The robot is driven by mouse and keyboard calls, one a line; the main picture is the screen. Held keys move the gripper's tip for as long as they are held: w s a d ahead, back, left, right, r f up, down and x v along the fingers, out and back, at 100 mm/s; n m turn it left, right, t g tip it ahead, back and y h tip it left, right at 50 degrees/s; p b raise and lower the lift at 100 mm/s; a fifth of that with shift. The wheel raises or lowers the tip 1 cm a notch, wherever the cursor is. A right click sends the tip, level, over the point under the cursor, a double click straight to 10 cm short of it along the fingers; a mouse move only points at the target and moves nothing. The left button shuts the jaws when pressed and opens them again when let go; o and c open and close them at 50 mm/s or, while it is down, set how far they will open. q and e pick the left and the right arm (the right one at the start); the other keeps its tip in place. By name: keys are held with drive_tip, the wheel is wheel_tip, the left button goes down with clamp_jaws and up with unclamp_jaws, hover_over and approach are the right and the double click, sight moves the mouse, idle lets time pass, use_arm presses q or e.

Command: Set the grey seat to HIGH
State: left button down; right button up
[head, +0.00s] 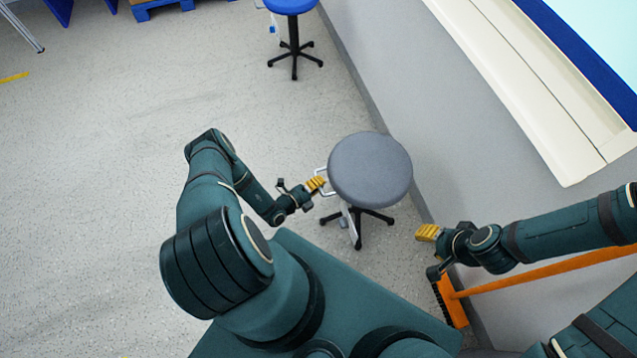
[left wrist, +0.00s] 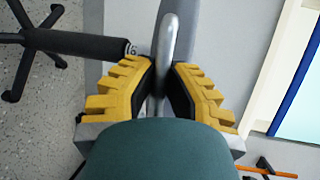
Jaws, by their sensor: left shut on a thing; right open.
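The grey seat (head: 370,170) is a round stool top on a black wheeled base (head: 358,226), beside the grey wall. A metal handle (head: 322,180) sticks out from its left side. My left gripper (head: 318,184) is at this handle. In the left wrist view, my left gripper (left wrist: 163,85) has its yellow fingers shut on the metal bar (left wrist: 168,50), which runs between them. The black column with white markings (left wrist: 90,46) shows at the left there. My right gripper (head: 427,232) is open and empty, right of the stool and apart from it. The markings are too small to read.
A blue stool (head: 292,5) stands at the back. An orange broom (head: 452,302) leans near my right arm. The grey wall (head: 400,90) with a cream ledge (head: 540,110) bounds the right. The floor at the left is clear.

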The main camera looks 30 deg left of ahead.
use_arm(q)
wheel_tip(320, 180, up, 13)
drive_tip(key=p, duration=0.7)
drive_tip(key=shift+w+f, duration=0.15)
drive_tip(key=shift+f, duration=0.05)
drive_tip(key=c, duration=1)
unclamp_jaws()
drive_tip(key=v, duration=1.2)
